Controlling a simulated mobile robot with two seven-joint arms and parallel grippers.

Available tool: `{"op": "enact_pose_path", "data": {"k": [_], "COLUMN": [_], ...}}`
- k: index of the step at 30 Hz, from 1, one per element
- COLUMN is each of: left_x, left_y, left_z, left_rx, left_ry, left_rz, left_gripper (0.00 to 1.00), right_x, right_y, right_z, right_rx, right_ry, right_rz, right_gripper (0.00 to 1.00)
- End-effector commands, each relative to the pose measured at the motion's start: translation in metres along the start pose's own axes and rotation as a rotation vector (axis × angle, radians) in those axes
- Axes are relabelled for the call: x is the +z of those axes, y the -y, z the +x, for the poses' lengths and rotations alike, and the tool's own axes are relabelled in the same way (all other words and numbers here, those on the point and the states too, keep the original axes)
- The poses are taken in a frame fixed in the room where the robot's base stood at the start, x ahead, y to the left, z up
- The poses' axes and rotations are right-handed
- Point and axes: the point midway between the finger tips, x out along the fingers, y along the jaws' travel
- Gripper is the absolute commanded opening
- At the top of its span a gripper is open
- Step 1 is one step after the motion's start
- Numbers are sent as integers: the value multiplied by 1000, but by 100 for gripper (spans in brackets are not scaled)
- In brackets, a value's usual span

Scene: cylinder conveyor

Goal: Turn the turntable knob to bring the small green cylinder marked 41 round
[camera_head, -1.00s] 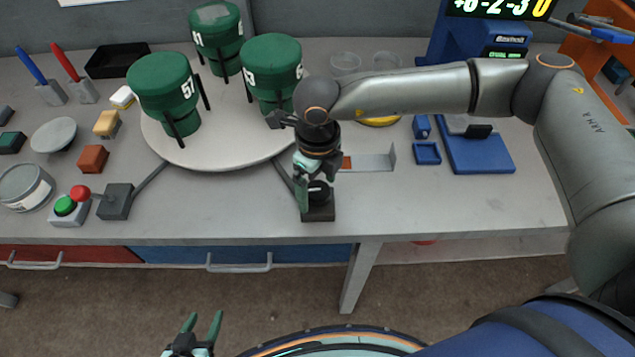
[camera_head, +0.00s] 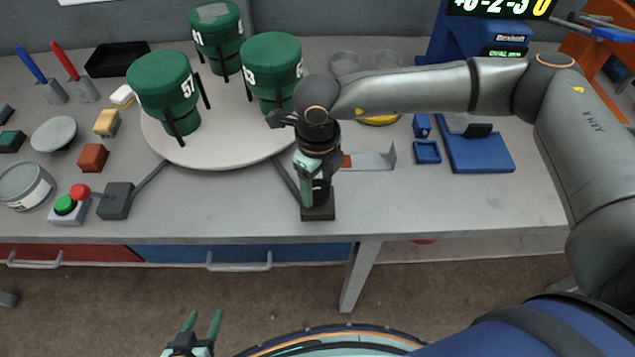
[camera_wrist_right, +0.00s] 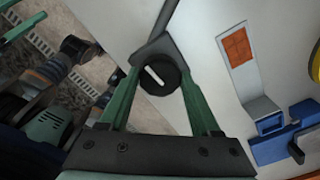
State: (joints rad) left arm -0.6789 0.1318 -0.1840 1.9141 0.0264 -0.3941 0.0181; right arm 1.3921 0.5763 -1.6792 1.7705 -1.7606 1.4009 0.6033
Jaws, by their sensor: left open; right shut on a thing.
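The white turntable (camera_head: 227,150) bears green cylinders marked 57 (camera_head: 163,88), 63 or similar (camera_head: 271,68) and 41 (camera_head: 216,32). The 41 cylinder stands at the back of the turntable, its number at its left edge. The knob is black with a white line on top; it shows in the right wrist view (camera_wrist_right: 159,76). My right gripper (camera_head: 316,192) points down over the knob's black base (camera_head: 318,213), its fingers shut on the knob's two sides. My left gripper (camera_head: 203,324) is open and empty, low in front of the table.
A box with a green and a red button (camera_head: 68,205) stands at the left front, beside a dark block (camera_head: 115,201). Small blocks, a grey disc (camera_head: 54,134) and a tin lie at the left. A blue scale (camera_head: 478,150) is at the right.

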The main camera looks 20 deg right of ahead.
Motion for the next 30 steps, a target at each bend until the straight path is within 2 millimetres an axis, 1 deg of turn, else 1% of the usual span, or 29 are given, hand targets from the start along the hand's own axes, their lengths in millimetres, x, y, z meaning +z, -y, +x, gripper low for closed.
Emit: {"op": "enact_pose_path", "data": {"k": [4, 8, 16, 17, 24, 25, 30], "left_x": [4, 11, 10, 10, 10, 10, 10], "left_y": [0, 1, 1, 1, 1, 1, 1], "left_z": [3, 10, 9, 9, 9, 9, 9], "left_rx": [0, 0, 0, 0, 0, 0, 0], "left_ry": [0, 0, 0, 0, 0, 0, 0], "left_rz": [0, 0, 0, 0, 0, 0, 0], "left_gripper": [56, 56, 56, 56, 56, 56, 56], "right_x": [0, 1, 0, 0, 0, 0, 0], "right_y": [0, 0, 0, 0, 0, 0, 0], "right_z": [2, 3, 0, 0, 0, 0, 0], "right_rx": [0, 1, -1, -1, -1, -1, 0], "right_ry": [2, 3, 0, 0, 0, 0, 0], "right_rz": [20, 80, 96, 96, 95, 94, 94], "right_gripper": [8, 8, 8, 65, 92, 94, 94]}}
